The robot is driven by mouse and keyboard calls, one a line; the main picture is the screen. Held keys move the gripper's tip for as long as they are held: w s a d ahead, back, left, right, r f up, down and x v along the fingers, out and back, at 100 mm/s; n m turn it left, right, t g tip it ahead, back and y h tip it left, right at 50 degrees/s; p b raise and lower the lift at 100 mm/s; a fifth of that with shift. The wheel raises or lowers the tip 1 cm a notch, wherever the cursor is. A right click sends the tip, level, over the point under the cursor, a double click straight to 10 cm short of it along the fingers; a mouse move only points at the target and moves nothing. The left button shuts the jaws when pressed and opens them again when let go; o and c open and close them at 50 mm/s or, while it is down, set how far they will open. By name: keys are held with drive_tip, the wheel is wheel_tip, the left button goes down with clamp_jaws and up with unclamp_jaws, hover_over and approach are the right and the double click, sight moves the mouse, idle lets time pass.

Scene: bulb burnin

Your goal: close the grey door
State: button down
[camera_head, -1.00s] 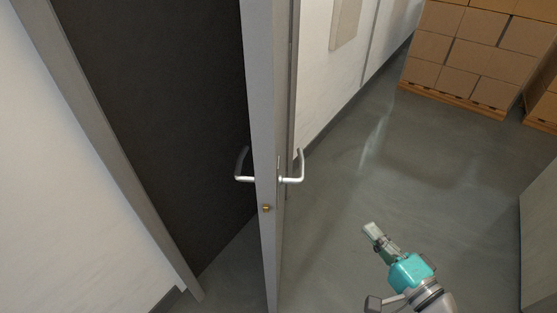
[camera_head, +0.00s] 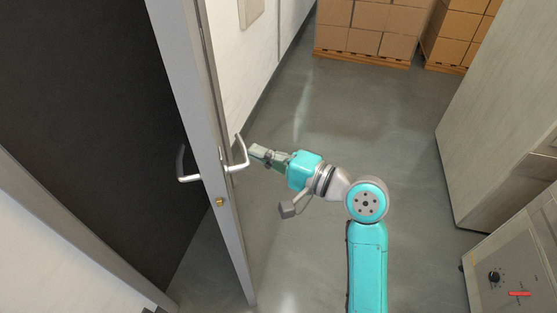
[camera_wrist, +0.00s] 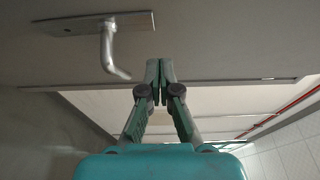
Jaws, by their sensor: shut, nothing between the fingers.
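The grey door (camera_head: 200,120) stands open, seen nearly edge-on in the head view, with a brass latch (camera_head: 219,202) on its edge. It has a silver lever handle on each face; the right one (camera_head: 238,157) is on my arm's side. In the wrist view the door face (camera_wrist: 220,40) fills the top, with the handle (camera_wrist: 112,48) left of the fingers. My gripper (camera_head: 252,150) is shut and empty, just right of the right handle. Its fingertips (camera_wrist: 160,66) point at the door face; I cannot tell whether they touch it.
The dark doorway (camera_head: 90,110) and its frame (camera_head: 75,230) are at the left. Boxes on pallets (camera_head: 365,30) stand at the back. A grey cabinet (camera_head: 505,110) and a panel with a knob (camera_head: 510,275) stand at the right. The floor (camera_head: 400,110) between is clear.

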drive_tip(key=shift+w+a, duration=0.2)
drive_tip(key=shift+a, duration=2.6)
